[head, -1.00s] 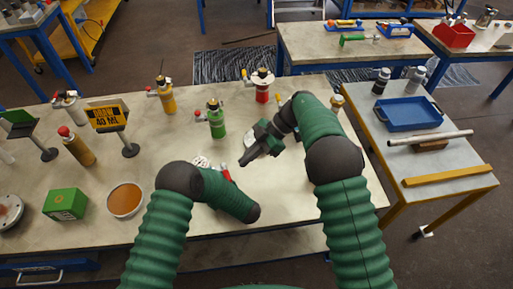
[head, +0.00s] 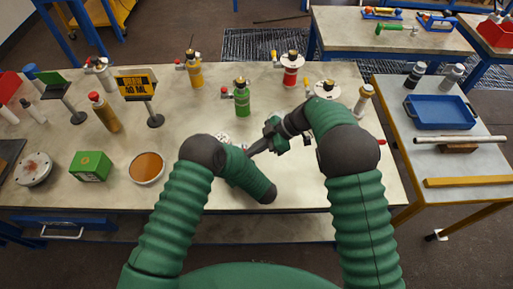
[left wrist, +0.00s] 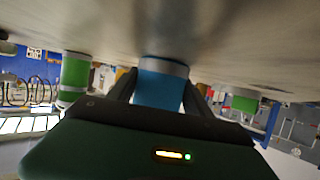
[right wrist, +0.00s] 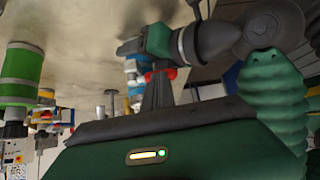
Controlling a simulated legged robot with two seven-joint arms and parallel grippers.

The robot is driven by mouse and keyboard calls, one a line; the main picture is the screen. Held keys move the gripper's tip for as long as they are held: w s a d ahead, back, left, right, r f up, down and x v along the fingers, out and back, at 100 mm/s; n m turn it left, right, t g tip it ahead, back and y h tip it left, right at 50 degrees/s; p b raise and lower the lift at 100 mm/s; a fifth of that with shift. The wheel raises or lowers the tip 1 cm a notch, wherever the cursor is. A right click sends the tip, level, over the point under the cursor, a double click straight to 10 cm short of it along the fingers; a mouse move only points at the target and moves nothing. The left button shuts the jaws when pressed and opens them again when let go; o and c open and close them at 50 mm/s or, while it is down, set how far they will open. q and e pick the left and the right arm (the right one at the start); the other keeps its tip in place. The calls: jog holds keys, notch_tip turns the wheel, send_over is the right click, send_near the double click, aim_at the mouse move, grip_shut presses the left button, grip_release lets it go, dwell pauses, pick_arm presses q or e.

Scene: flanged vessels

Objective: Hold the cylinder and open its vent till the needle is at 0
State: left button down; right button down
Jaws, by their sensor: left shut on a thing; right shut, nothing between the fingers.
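The cylinder (left wrist: 160,82) is blue with a pale band, held between the fingers of my left gripper (left wrist: 160,92), which is shut on it. In the head view my left forearm hides most of it; only its white dial (head: 222,137) peeks out. The needle is too small to read. In the right wrist view the blue body (right wrist: 134,68) shows beside my left gripper, with a red part (right wrist: 162,73) that may be its vent. My right gripper (head: 251,151) is shut and empty, its tips close to that red part; I cannot tell if they touch.
Several other vessels stand behind, among them a green one (head: 241,98), a yellow one (head: 194,72) and a red one (head: 290,70). A sign (head: 136,84), a green box (head: 90,166) and an amber-filled bowl (head: 147,168) are at left. The table front is clear.

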pick_arm(q)
jog(key=shift+d+r, duration=0.15)
jog(key=shift+d, duration=0.1)
pick_arm(e)
jog(key=shift+s+a+f, duration=0.3)
jog(key=shift+s, duration=0.15)
pick_arm(q)
jog(key=shift+d+r, duration=0.1)
jog(key=shift+a+f, duration=0.25)
pick_arm(e)
jog(key=v, duration=1.5)
jog(key=shift+d+f, duration=0.2)
jog(key=shift+w, duration=0.1)
pick_arm(q)
jog(key=shift+s+f, duration=0.15)
dwell(0.9)
